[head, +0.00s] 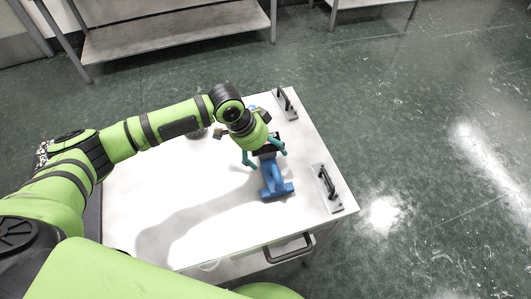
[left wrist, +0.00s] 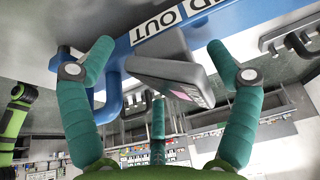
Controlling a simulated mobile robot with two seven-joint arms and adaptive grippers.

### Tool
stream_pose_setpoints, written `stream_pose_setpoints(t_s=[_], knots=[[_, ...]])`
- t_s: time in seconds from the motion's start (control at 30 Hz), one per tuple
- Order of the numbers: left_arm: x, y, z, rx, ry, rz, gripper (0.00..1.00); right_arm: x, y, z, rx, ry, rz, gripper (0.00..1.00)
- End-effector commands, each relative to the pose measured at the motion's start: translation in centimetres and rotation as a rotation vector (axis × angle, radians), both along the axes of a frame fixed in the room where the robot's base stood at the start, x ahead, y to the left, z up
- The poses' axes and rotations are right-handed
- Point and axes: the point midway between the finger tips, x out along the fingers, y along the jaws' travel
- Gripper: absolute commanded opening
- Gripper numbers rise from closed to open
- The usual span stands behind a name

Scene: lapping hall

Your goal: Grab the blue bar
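The blue bar (head: 272,177) stands on the white table top, partly hidden under my left gripper. In the left wrist view the blue bar (left wrist: 125,55) crosses the top, with a white label reading "D OUT" in part and a blue hook below. My left gripper (head: 264,157) is above the bar with its teal fingers spread. In the left wrist view the fingers (left wrist: 165,72) are wide apart, with a grey block (left wrist: 175,75) showing between them. Contact with the bar cannot be told. My right gripper is not in view.
The white table (head: 150,200) is mostly clear on its left side. Two dark handles on grey plates, one far (head: 287,104) and one near (head: 328,187), stand along its right edge. A dark round item (head: 197,133) lies beyond my arm. A metal shelf (head: 170,38) stands behind.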

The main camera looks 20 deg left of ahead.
Motion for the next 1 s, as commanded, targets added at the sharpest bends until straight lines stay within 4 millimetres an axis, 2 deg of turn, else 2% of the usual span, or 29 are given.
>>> stream_pose_setpoints(t_s=[0.03, 0.1, 0.17, 0.4, 0.67, 0.83, 0.93, 1.0], knots=[[0.0, 0.0, 0.0, 0.000, 0.000, 0.000, 0.62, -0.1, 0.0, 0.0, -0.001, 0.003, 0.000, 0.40], [0.0, 0.0, 0.0, 0.000, 0.000, 0.001, 0.34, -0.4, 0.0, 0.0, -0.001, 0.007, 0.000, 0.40], [0.0, 0.0, 0.0, 0.000, 0.000, 0.001, 0.11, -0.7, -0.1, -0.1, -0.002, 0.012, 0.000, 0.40], [0.1, -0.1, 0.2, -0.003, -0.003, 0.000, 0.10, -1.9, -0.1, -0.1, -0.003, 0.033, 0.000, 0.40], [0.1, 0.0, 0.7, -0.002, -0.004, 0.001, 0.10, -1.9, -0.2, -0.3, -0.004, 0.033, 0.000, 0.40], [0.2, 0.0, 2.5, -0.004, -0.007, 0.000, 0.09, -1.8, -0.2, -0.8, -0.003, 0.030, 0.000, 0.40], [0.2, 0.0, 4.3, -0.004, -0.009, 0.000, 0.09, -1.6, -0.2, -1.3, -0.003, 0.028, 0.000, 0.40], [-0.4, -1.7, 5.1, -0.007, -0.006, -0.007, 0.09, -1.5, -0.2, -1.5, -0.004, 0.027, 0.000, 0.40]])
